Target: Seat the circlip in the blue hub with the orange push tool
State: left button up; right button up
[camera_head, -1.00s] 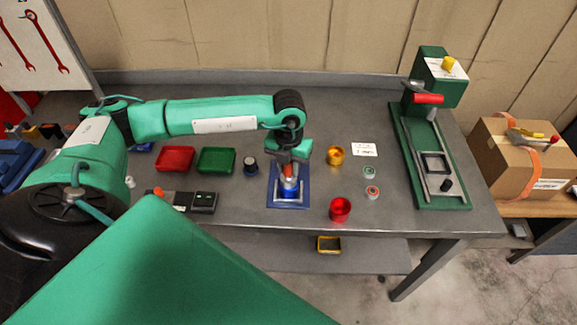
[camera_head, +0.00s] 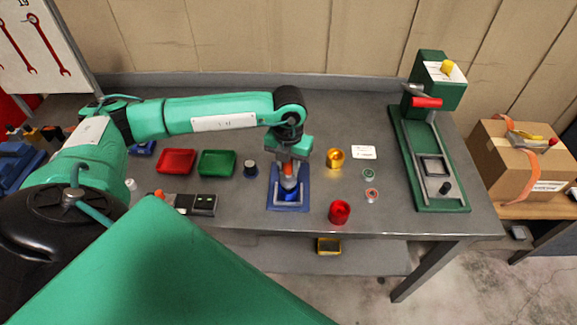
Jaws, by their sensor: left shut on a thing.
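My left gripper (camera_head: 289,160) is shut on the orange push tool (camera_head: 288,169), which points down over the blue hub (camera_head: 290,195). The tool's grey lower end is at the top of the hub; I cannot tell whether it touches. The hub stands on a blue fixture plate (camera_head: 272,205) near the front of the grey table. The circlip is not visible; the tool and gripper cover the hub's opening. My right gripper is not in view.
Red (camera_head: 176,161) and green (camera_head: 216,163) trays and a dark knob (camera_head: 250,169) are to the left. A green press (camera_head: 428,150) stands at the right end.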

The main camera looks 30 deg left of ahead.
pick_arm(q)
jog(key=shift+r+p, duration=0.9)
jog(key=shift+r, duration=1.55)
